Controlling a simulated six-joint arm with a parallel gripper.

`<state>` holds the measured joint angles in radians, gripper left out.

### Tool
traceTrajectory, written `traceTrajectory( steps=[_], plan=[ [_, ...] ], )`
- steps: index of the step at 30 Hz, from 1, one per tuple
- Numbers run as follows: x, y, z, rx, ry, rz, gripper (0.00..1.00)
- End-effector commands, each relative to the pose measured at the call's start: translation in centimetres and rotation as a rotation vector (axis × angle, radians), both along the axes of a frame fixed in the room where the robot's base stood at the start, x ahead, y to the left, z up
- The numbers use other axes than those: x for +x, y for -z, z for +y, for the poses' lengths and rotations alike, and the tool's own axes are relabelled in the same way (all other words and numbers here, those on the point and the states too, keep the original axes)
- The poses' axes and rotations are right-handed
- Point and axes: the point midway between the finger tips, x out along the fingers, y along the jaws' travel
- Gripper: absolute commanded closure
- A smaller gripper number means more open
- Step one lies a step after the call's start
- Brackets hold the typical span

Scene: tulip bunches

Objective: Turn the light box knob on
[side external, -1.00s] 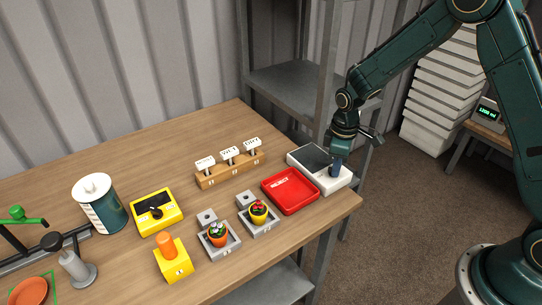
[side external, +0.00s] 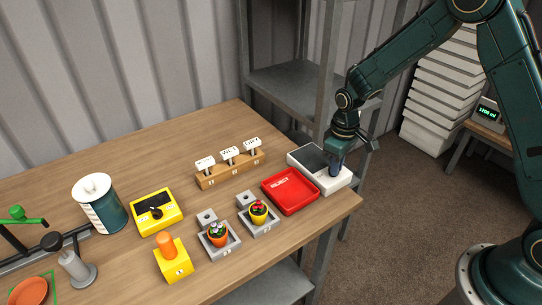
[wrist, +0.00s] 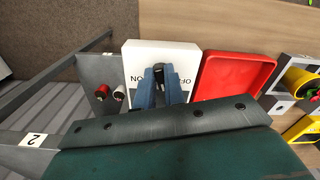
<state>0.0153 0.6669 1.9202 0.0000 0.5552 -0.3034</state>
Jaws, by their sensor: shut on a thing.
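The light box (side external: 331,181) is a white box with a dark panel on its top, at the right end of the table. In the wrist view its white top (wrist: 137,51) carries printed letters, partly covered; "OFF" and part of "ON" can be made out. My gripper (side external: 335,171) points down over the white part of the box. In the wrist view its blue fingers (wrist: 160,75) are close together on the box top, shut on the knob.
A red tray (side external: 291,207) marked "REJECT" sits just left of the light box. Beyond it are potted flowers in grey holders (side external: 232,246) and a wooden rack with white labels (side external: 209,183). A grey metal shelf (side external: 288,80) stands behind the table.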

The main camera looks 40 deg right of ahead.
Motion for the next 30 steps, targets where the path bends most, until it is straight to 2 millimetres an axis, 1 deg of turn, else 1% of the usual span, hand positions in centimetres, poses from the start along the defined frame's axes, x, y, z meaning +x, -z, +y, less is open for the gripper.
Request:
traceTrajectory(
  steps=[18, 24, 30],
  plan=[
    [0.06, 0.01, 0.33, 0.0, 0.568, -0.003, 1.0],
    [0.09, 0.01, 0.39, 0.0, 0.697, -0.003, 1.0],
    [0.11, 0.01, 0.43, 0.0, 0.768, -0.003, 1.0]
  ],
)
